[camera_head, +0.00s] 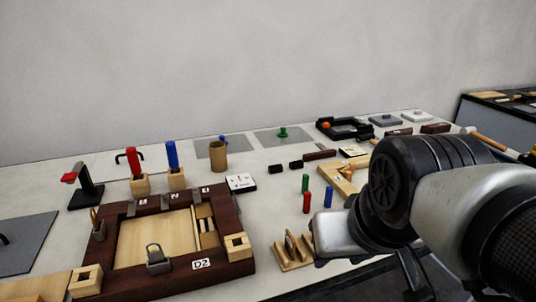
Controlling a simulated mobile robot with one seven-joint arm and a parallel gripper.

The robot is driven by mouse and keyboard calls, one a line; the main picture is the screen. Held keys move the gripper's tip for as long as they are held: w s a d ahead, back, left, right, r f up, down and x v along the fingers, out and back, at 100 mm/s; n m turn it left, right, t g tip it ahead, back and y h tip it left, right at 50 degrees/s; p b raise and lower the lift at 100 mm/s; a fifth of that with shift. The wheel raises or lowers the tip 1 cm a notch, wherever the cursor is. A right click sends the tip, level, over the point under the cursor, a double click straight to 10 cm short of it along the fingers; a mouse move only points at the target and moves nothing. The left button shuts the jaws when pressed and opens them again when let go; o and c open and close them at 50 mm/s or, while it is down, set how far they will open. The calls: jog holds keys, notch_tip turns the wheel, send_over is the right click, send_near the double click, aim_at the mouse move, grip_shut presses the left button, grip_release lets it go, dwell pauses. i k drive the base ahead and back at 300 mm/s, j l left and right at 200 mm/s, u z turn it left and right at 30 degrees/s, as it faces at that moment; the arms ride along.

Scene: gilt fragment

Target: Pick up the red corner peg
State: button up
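A short red peg (307,202) stands upright on the table, just left of my arm, with a green peg (305,183) behind it and a blue peg (328,197) to its right. A taller red piece (134,160) stands in a light wooden block at the back left corner of a dark wooden frame (183,279). A tall blue piece (172,155) stands in a similar block beside it. I cannot tell from looks alone which red piece is the corner peg. My arm fills the right side; my gripper's fingers do not show.
The frame has holed corner blocks (237,246) at the front and a metal clasp (157,259). A wooden rack (293,251) sits close to my arm. A wooden cup (218,154), a black stand (87,186) and a white switch box (240,182) stand nearby.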

aim_at(307, 194)
jog(key=l+u, duration=0.2)
jog(key=u, duration=0.15)
jog(key=l+u, duration=0.35)
jog(key=k+u, duration=0.1)
jog(key=u, duration=0.25)
